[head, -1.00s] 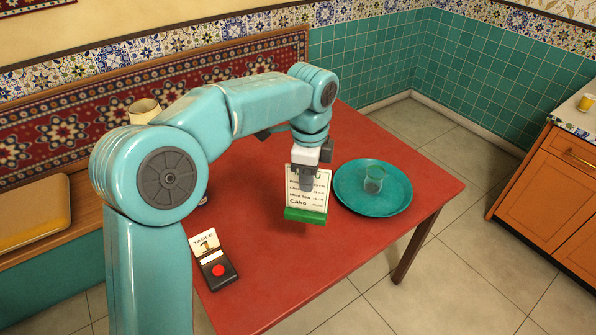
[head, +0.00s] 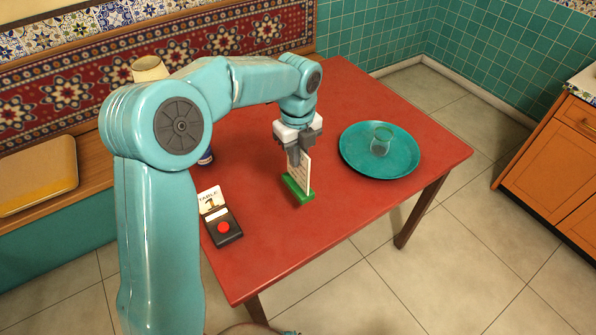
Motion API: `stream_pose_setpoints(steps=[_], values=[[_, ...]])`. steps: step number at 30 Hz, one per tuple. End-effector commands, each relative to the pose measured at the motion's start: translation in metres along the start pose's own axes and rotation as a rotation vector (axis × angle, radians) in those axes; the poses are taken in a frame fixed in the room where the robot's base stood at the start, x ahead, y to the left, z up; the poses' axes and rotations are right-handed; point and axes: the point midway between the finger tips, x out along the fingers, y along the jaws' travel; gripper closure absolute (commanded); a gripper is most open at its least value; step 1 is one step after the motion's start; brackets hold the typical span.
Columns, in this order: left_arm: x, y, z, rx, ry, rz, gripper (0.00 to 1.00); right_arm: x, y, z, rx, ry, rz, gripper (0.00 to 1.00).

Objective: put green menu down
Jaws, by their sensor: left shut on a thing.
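The green menu (head: 300,189) is a white printed card standing in a green base. It is upright on or just above the red table (head: 345,227), left of the teal tray; I cannot tell whether its base touches the tabletop. My left gripper (head: 298,158) comes down from above and is shut on the upper part of the card, hiding some of it. The card is turned so that its face shows at a slant. My right gripper is not in view.
A round teal tray (head: 350,160) with a glass (head: 381,141) stands to the right. A black table-number stand with a red button (head: 223,227) sits at the front left. The table's front middle is clear.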

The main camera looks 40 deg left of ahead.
Motion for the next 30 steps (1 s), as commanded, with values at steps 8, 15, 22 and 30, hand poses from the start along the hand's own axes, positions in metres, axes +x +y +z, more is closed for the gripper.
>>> stream_pose_setpoints(steps=[8, 15, 22, 30], values=[[0.034, 0.001, 0.0, -0.002, 0.001, 0.002, 1.0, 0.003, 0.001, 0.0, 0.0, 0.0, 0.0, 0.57], [0.06, 0.0, 0.0, -0.001, 0.0, -0.002, 1.0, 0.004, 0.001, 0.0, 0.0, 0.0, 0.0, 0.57], [0.06, 0.0, 0.0, -0.001, -0.001, -0.002, 1.0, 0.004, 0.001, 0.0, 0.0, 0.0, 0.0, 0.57], [0.064, 0.0, 0.0, -0.001, 0.0, -0.001, 0.64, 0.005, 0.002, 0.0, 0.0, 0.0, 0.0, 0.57]])
